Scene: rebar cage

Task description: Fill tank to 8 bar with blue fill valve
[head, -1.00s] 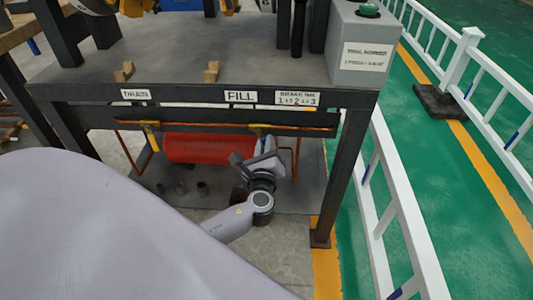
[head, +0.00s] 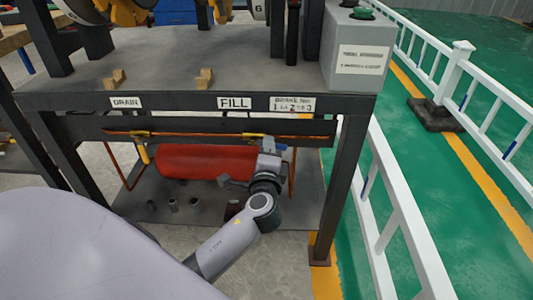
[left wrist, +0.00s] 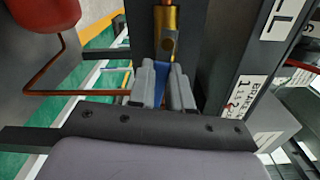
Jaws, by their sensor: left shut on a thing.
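The red tank (head: 195,162) lies on its side under the table, behind the front beam. A copper pipe runs above it, with the brass fill valve (head: 256,137) below the FILL label (head: 234,103). In the left wrist view, the valve's brass body (left wrist: 168,30) is at top centre, and its blue handle (left wrist: 178,82) extends from it between my fingers. My left gripper (head: 268,146) reaches up under the valve; in the left wrist view its grey fingers (left wrist: 168,88) are shut on the blue handle. My right gripper is not in view. No pressure reading is legible.
The yellow-handled drain valve (head: 143,152) hangs at the left, below the DRAIN label (head: 126,103). A table leg (head: 340,190) stands right of my arm. White railings (head: 395,225) line the green floor. Several small dark cylinders stand below the tank.

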